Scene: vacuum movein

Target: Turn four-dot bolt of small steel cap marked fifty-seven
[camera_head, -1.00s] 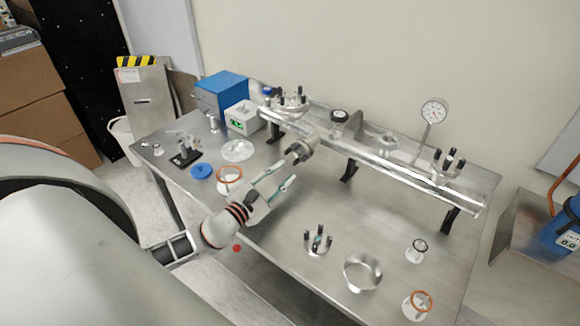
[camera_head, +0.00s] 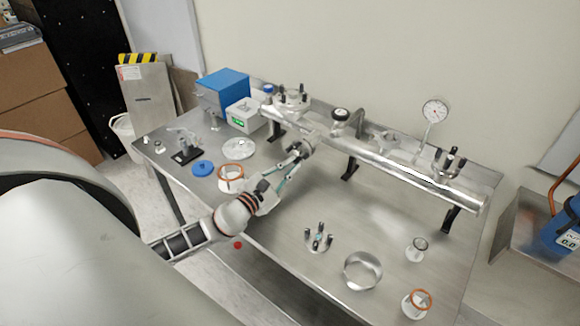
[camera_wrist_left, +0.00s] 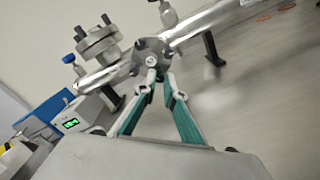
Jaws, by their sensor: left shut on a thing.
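A small steel cap (camera_head: 308,142) with dark bolts sits on the front side port of the long steel tube (camera_head: 400,172). It also shows in the wrist view (camera_wrist_left: 147,54). My left gripper (camera_head: 294,156) reaches it from the front; in the wrist view its teal-lined fingers (camera_wrist_left: 152,76) converge and are shut on a bolt (camera_wrist_left: 151,61) at the cap's lower edge. Fingertips hide part of that bolt. Number and dot marks are too small to read. My right gripper is in neither view.
Flanges with upright bolts stand on the tube at left (camera_head: 291,99) and right (camera_head: 447,164), with a dial gauge (camera_head: 435,110) between. A loose bolted flange (camera_head: 319,238), a steel ring (camera_head: 362,271) and copper-ringed parts lie on the table.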

